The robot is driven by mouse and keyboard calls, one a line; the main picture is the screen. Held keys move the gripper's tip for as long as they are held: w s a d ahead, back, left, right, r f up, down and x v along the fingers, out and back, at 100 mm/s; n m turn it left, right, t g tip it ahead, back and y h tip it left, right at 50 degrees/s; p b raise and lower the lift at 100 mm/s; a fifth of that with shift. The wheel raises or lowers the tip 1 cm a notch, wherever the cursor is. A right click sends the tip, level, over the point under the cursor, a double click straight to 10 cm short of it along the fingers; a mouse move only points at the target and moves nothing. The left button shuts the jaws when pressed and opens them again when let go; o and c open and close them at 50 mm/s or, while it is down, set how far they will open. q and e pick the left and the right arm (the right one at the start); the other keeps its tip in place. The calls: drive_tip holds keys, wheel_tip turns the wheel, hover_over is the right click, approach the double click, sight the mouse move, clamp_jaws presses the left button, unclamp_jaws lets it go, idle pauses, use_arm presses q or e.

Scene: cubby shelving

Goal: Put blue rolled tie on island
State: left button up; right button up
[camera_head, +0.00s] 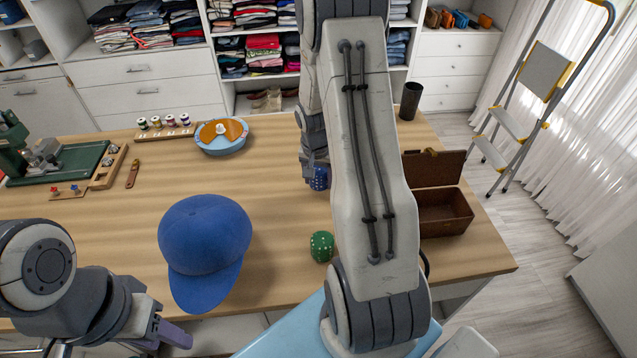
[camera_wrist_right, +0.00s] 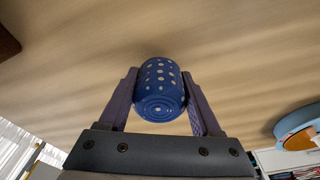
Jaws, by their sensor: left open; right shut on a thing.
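The blue rolled tie (camera_wrist_right: 160,88) with pale dots is held between the two fingers of my right gripper (camera_wrist_right: 162,100) in the right wrist view. In the head view the tie (camera_head: 319,178) shows low over the wooden island top (camera_head: 110,215), partly hidden by my right arm. I cannot tell whether it touches the wood. My right gripper (camera_head: 310,172) is shut on it. My left gripper (camera_head: 172,338) is open and empty at the front left edge of the island. A green dotted rolled tie (camera_head: 321,246) sits on the island near the front.
A blue cap (camera_head: 204,245) lies left of the ties. An open brown box (camera_head: 443,212) and a dark cup (camera_head: 410,101) stand on the right. A round blue dish (camera_head: 222,137), spools (camera_head: 164,126) and a green machine (camera_head: 60,160) are at the back left. Bare wood lies between cap and dish.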

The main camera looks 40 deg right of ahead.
sight(317, 175)
drive_tip(key=shift+f, duration=1.1)
drive_tip(key=shift+f, duration=0.15)
drive_tip(key=o, duration=1.4)
drive_tip(key=shift+c, duration=0.2)
drive_tip(key=r, duration=0.4)
drive_tip(key=a+r, duration=0.1)
drive_tip(key=r, duration=0.3)
drive_tip(key=s+r, duration=0.1)
drive_tip(key=r, duration=0.3)
drive_tip(key=shift+a+r, duration=0.1)
drive_tip(key=shift+a, duration=0.1)
